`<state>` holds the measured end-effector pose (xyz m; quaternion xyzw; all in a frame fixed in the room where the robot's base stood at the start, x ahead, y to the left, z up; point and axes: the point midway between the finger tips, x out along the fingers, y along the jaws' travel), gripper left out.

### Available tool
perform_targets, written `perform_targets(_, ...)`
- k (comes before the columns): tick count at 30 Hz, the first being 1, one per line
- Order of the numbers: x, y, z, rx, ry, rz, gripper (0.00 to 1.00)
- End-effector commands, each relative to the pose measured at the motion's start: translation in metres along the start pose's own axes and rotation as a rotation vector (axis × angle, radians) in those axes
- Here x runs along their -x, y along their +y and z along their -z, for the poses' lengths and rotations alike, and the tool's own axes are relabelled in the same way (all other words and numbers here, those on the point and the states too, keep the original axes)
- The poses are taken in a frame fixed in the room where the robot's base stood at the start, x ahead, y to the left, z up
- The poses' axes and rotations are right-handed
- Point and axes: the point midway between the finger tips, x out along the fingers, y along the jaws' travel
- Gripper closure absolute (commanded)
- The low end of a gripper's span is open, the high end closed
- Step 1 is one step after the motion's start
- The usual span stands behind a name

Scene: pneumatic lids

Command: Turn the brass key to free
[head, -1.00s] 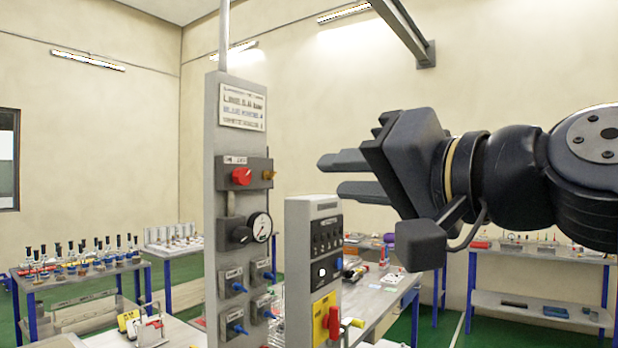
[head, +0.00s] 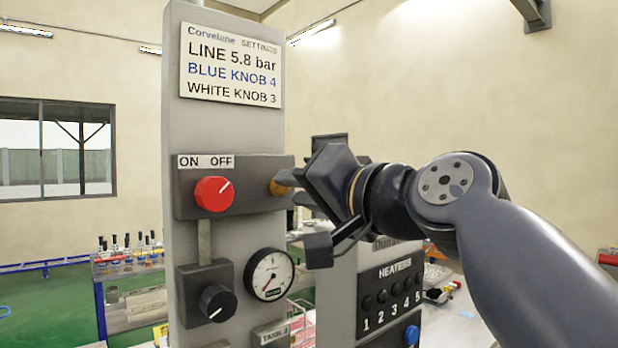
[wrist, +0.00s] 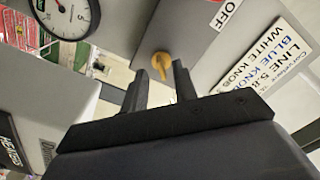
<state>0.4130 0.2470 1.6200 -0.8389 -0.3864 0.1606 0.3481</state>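The brass key (head: 279,187) sticks out from the side of the grey switch box (head: 250,200), right of a red knob (head: 214,194). In the wrist view the key (wrist: 161,63) is a small yellow-brass piece with its flat bow turned down toward my gripper. My gripper (head: 292,188) is at the key in the head view and partly hides it. In the wrist view my gripper (wrist: 158,82) is open, with one finger on each side of the key's line. I cannot tell whether the fingers touch it.
A black knob (head: 217,303) and a round gauge (head: 269,275) sit below the switch box. A settings sign (head: 231,65) is above it. Open air lies above my arm.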

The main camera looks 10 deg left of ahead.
Motion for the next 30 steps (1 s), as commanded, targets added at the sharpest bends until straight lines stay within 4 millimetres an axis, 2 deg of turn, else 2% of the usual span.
perform_targets(3, -0.0061, -0.0005, 0.0002, 0.0, 0.001, 0.0, 0.73)
perform_targets(11, -0.0071, 0.0003, -0.0003, 0.0, 0.001, 0.0, 0.73)
perform_targets(21, -0.0068, 0.0003, -0.0002, 0.0, 0.001, 0.0, 1.0)
perform_targets(30, -0.0068, 0.0004, -0.0003, 0.001, 0.001, 0.0, 1.0)
